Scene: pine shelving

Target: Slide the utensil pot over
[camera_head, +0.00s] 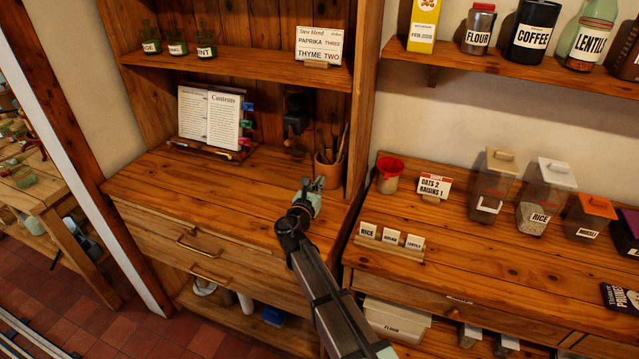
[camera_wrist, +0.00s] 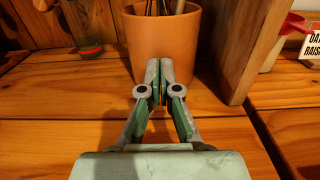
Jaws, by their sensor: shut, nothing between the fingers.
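The utensil pot (camera_head: 327,172) is a terracotta pot with several thin utensils in it. It stands upright on the wooden counter, close to the upright panel at the right of the cabinet. My gripper (camera_head: 318,184) is shut and empty, low over the counter in front of the pot. In the wrist view the fingertips (camera_wrist: 160,66) overlap the lower front of the pot; I cannot tell whether they touch it.
The upright panel (camera_wrist: 245,50) stands just right of the pot. A glass jar with red in its base (camera_wrist: 88,25) stands behind left. An open book (camera_head: 210,117) on a stand is further left. The counter (camera_head: 200,185) left of the pot is mostly clear.

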